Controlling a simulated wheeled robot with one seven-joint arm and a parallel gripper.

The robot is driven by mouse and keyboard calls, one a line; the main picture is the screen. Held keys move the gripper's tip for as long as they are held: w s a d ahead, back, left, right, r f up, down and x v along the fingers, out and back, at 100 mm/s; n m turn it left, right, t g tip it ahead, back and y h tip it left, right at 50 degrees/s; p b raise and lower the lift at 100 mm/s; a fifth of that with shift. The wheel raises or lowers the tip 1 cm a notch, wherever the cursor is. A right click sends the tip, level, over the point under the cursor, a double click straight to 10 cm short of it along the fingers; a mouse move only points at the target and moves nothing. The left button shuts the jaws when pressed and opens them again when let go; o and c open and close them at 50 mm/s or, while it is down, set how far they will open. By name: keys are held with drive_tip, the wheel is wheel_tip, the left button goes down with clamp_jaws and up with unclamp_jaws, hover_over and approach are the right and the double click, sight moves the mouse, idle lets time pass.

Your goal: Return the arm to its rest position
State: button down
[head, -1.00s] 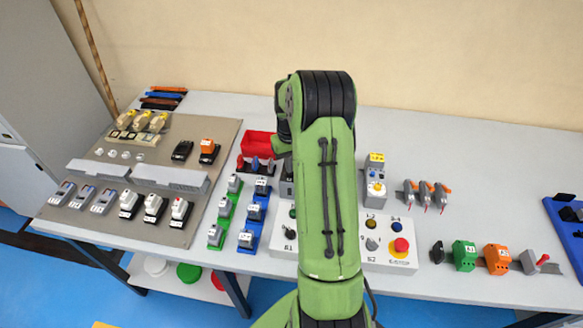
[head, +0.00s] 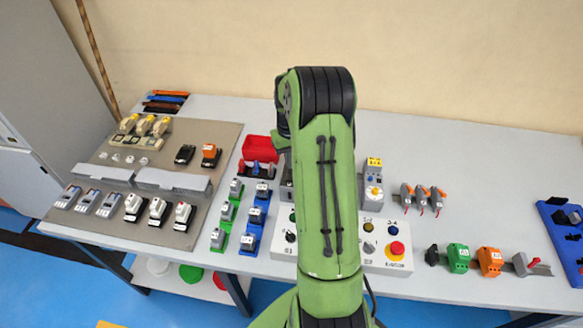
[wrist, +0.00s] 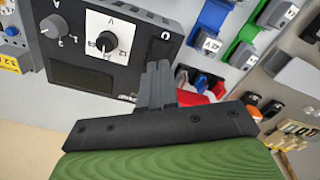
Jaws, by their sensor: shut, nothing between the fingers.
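My green arm (head: 327,190) rises through the middle of the head view, folded over the grey table (head: 480,165). In the head view my gripper is hidden behind the arm. In the wrist view my gripper (wrist: 158,75) shows with its dark fingers together and nothing between them. The fingers overlap the picture of a black panel (wrist: 85,75) with rotary knobs. I cannot tell how far the fingertips are from that panel.
A control box with a red emergency button (head: 397,248) stands right of my arm. Green (head: 458,257) and orange (head: 490,261) modules sit further right. A red bin (head: 260,148) and a grey board (head: 70,214) with devices lie left. The back right table is clear.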

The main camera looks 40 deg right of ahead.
wheel_tip(320, 180, up, 2)
drive_tip(key=shift+r+p, duration=0.15)
drive_tip(key=shift+p, duration=0.5)
drive_tip(key=shift+a, duration=0.1)
drive_tip(key=s+a+r+n+t+h, duration=0.1)
drive_tip(key=s+a+r, duration=0.2)
drive_tip(key=a+r, duration=0.5)
drive_tip(key=s+a+r+n+t, duration=0.1)
drive_tip(key=s+a+r, duration=0.1)
drive_tip(key=a+r, duration=0.6)
drive_tip(key=s+a+r+n+t, duration=0.1)
drive_tip(key=s+a, duration=0.4)
drive_tip(key=s, duration=0.2)
drive_tip(key=s+a+r+n+t+y, duration=0.1)
drive_tip(key=s+a+t, duration=0.1)
drive_tip(key=s+a, duration=0.3)
drive_tip(key=s, duration=0.3)
drive_tip(key=shift+r+t, duration=0.15)
drive_tip(key=shift+t, duration=0.15)
